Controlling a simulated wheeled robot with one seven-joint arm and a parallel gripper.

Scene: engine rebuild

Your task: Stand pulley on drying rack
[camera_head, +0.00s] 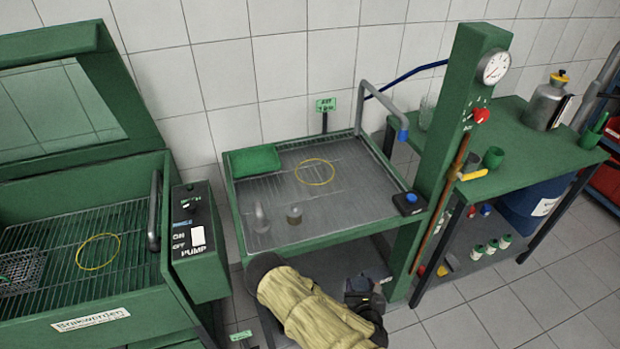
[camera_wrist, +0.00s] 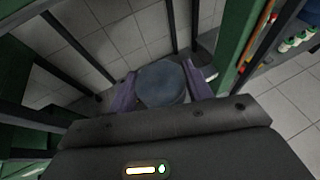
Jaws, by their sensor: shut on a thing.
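The pulley looks to be the round blue-grey part (camera_wrist: 163,84) in the wrist view. My gripper (camera_wrist: 161,92) is shut on it, with one purple finger on each side. In the head view my gripper (camera_head: 366,292) is low in front of the green-framed drying rack (camera_head: 330,234), below its top. The pulley cannot be made out clearly there. The rack has a wire grid with a yellow ring (camera_head: 315,172) marked on it.
A green block or cloth (camera_head: 254,161) lies at the rack's back left. A green post with a gauge (camera_head: 494,67) rises at its right. A bent grey pipe (camera_head: 382,100) stands at the back right. The wash basin (camera_head: 85,240) is at left, a green bench (camera_head: 530,140) at right.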

